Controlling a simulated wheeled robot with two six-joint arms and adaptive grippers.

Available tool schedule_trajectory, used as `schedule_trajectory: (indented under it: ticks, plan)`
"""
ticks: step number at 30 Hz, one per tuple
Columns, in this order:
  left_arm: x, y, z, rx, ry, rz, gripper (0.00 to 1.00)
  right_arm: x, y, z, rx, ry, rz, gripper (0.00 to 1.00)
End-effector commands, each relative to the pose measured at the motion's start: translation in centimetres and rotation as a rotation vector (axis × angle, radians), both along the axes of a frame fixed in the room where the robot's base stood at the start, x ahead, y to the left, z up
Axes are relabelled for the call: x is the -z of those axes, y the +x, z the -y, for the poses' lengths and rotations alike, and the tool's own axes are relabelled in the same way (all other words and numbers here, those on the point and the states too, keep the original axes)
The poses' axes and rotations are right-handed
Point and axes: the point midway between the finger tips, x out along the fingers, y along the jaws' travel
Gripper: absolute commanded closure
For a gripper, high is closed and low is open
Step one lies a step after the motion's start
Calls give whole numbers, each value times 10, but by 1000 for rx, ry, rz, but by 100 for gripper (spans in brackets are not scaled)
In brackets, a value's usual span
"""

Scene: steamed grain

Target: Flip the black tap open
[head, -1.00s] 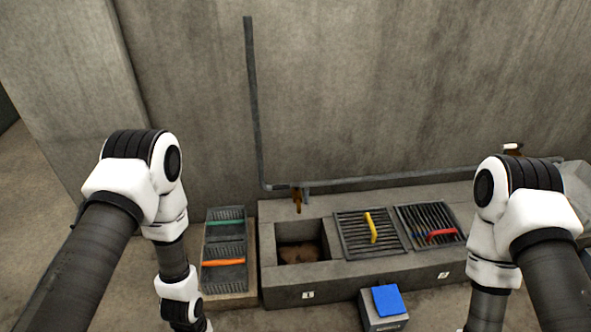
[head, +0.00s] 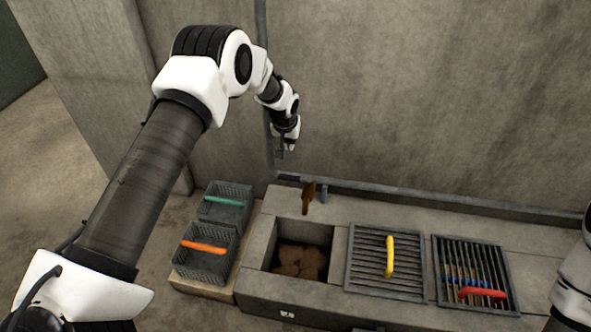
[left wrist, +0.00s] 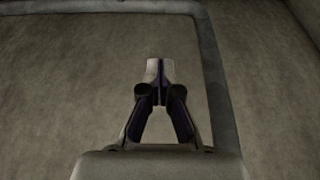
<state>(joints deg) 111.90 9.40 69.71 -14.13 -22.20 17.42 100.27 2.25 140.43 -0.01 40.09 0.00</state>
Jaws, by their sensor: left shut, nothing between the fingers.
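A brown tap (head: 308,196) hangs from the grey wall pipe (head: 400,193), above the back edge of the open basin. A small dark part shows at the pipe just left of it; I cannot tell clearly whether it is the black handle. My left gripper (head: 280,153) is above and slightly left of the tap, close to the upright pipe and pointing down. In the left wrist view its fingers (left wrist: 160,68) are together with nothing between them. The tap is not clearly visible in that view. My right gripper is out of view.
The open basin (head: 267,235) holds brown lumps. Two grates, one with a yellow handle (head: 390,257) and one with a red handle (head: 482,293), lie to its right. Baskets with green (head: 222,201) and orange (head: 204,246) handles stand at left. The wall is close behind.

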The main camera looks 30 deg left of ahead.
Motion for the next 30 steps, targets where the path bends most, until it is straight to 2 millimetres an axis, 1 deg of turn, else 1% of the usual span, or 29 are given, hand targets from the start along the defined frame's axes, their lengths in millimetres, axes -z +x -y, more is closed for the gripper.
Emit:
schedule_trajectory:
  ticks: [5,8,11,18,26,27,30]
  plan:
    - [0,0,1,1,0,-2,100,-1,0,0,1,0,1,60]
    - [4,0,1,1,0,-2,100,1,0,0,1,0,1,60]
    - [14,3,0,0,-1,-2,100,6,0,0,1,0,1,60]
    - [60,18,-4,2,1,-2,100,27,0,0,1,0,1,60]
    - [102,34,-8,1,0,-2,100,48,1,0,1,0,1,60]
    - [97,28,-6,1,0,-3,100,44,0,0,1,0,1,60]
    - [98,14,-3,2,0,-4,100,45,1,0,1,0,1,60]
